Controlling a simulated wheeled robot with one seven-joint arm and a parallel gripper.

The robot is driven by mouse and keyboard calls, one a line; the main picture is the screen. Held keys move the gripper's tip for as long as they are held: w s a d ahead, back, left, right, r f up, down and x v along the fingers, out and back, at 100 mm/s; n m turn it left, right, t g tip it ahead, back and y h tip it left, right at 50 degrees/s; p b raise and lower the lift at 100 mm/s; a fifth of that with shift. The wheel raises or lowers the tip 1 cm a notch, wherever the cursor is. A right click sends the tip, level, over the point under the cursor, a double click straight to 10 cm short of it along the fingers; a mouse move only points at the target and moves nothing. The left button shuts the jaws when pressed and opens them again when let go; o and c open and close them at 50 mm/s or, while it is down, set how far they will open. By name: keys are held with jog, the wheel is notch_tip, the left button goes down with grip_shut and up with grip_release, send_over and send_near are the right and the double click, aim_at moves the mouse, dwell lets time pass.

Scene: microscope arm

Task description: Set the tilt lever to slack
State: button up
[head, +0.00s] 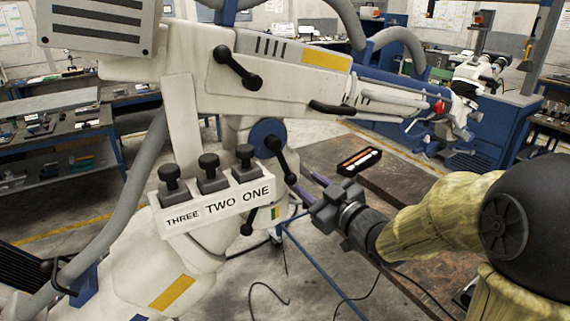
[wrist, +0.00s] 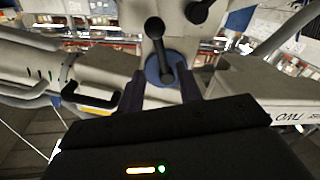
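A black lever (head: 282,160) with a rounded knob at each end sits at a blue round hub (head: 262,132) on the white microscope arm. It also shows in the wrist view (wrist: 160,48), upright over the blue hub (wrist: 152,70). No label marks it as the tilt lever, and no slack mark is readable. My gripper (head: 312,185) is just right of and below this lever. Its two purple fingers stand apart and empty in the wrist view (wrist: 162,92), with the lever's lower knob beyond the gap. I cannot tell the exact distance; no contact shows.
Another black lever (head: 237,68) is higher on the arm, and one (head: 249,220) is lower. Three black knobs on a block labelled THREE, TWO, ONE (head: 218,209) stand left of my gripper. A brown table (head: 400,185) with a black tray (head: 359,161) lies behind my gripper.

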aim_at(287, 168)
jog(key=p+x, duration=0.3)
jog(key=x, duration=0.7)
jog(key=shift+w+a, duration=0.2)
jog(key=shift+a, duration=0.05)
grip_shut()
